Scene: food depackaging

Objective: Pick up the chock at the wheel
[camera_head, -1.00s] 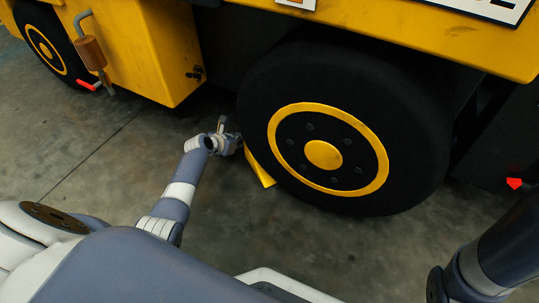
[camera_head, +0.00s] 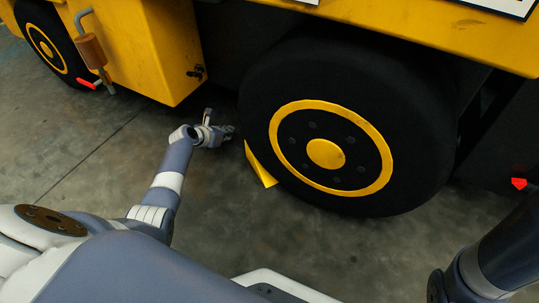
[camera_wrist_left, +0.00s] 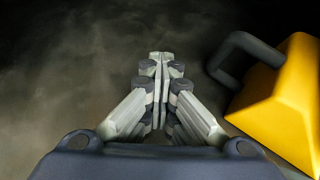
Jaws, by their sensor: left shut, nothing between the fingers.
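The yellow chock (camera_head: 260,165) lies on the floor against the left side of the large black wheel (camera_head: 345,125) with its yellow ring. In the left wrist view the chock (camera_wrist_left: 285,105) is at the right, with a dark handle (camera_wrist_left: 238,55) on its side. My left gripper (camera_head: 229,131) is to the left of the chock, apart from it. In the left wrist view my left gripper (camera_wrist_left: 160,62) is shut and empty, with its fingers together over bare floor. My right gripper is not in view; only part of my right arm shows at the lower right.
The yellow vehicle body (camera_head: 155,45) overhangs the wheel and stands behind my left gripper. A second wheel (camera_head: 45,45) is at the upper left. A grey bent handle with a brown grip (camera_head: 90,52) sticks out near it. The concrete floor (camera_head: 75,150) left of my arm is clear.

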